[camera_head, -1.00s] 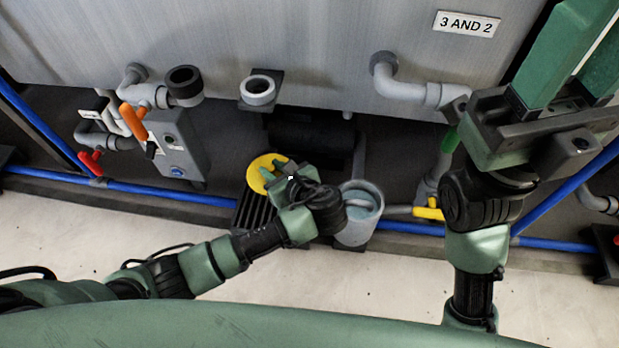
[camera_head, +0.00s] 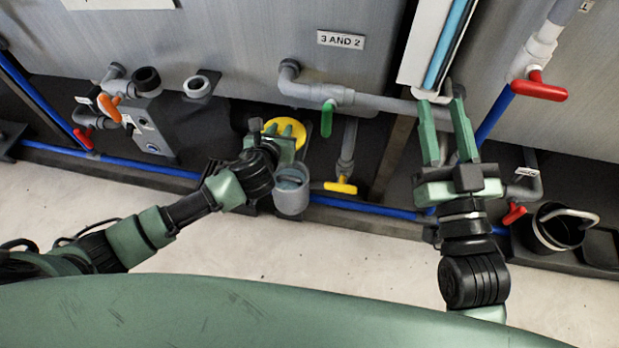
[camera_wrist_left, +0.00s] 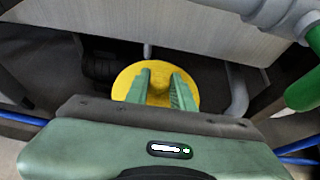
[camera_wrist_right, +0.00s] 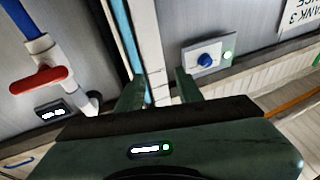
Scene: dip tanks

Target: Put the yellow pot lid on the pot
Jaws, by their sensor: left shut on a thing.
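The yellow pot lid (camera_head: 290,123) is a round disc held in my left gripper (camera_head: 279,131), whose two green fingers are shut on its middle; this also shows in the left wrist view. The pot (camera_head: 291,200) is a grey cylinder with bluish liquid inside, open at the top. In the head view the lid is just beyond the pot, towards the tank wall, and apart from its rim; I cannot tell its height exactly. My left gripper covers part of the lid. My right gripper (camera_head: 443,108) is open and empty, pointing at the wall on the right.
A yellow-handled valve (camera_head: 341,187) is right of the pot, and a green-handled valve (camera_head: 327,118) hangs near the lid. Blue pipe (camera_head: 360,206) runs along the floor edge. A black bucket (camera_head: 560,228) stands at the far right. The pale floor in front is clear.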

